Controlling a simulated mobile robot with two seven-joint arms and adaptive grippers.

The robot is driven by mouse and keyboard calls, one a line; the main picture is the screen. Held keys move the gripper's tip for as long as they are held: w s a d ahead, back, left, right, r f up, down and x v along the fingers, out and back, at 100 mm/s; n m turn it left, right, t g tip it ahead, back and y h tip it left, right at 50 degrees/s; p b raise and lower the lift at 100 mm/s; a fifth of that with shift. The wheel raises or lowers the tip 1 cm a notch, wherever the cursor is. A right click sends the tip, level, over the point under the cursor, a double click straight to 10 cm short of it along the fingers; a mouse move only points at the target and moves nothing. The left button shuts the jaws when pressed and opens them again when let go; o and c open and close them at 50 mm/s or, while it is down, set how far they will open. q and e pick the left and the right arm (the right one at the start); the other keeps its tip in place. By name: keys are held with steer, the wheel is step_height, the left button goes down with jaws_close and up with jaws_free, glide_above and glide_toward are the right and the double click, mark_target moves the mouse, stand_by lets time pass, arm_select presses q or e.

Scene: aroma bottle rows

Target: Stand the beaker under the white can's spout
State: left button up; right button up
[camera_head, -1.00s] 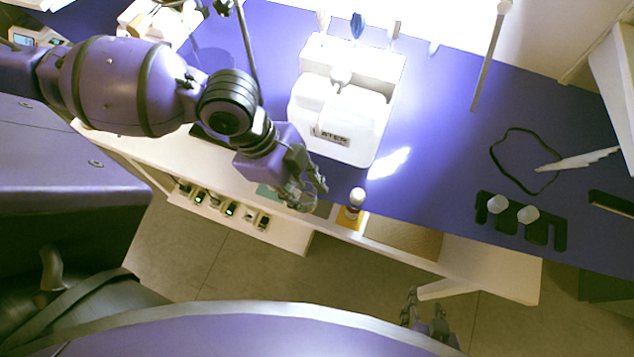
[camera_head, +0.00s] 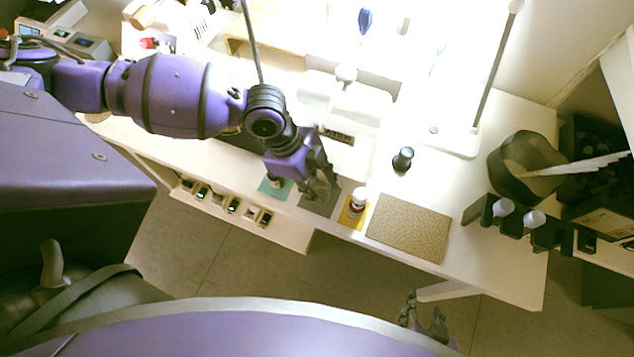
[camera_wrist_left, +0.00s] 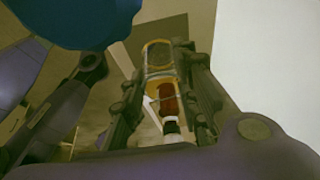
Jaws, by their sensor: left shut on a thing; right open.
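The white can (camera_head: 365,112), with a dark-lettered label, stands at the middle of the table in the head view, washed out by glare. I cannot make out its spout. My left gripper (camera_head: 325,188) is in front of the can, near the table's front edge. It is shut on the clear beaker, which shows between its fingers in the left wrist view (camera_wrist_left: 158,54). In the head view the fingers and glare mostly hide the beaker. My right gripper (camera_head: 425,316) is open and empty, low in front of the table.
A white-capped bottle (camera_head: 358,199) stands on a yellow mat right of my left gripper. A cork mat (camera_head: 409,228) lies bare further right. A small dark-capped item (camera_head: 403,159) stands behind it. A black holder (camera_head: 510,222) and a stand's rod (camera_head: 495,65) are at the right.

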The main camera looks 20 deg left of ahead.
arm_select(q)
steer(key=shift+f, duration=0.15)
steer(key=o, duration=1)
steer(key=v, duration=1.2)
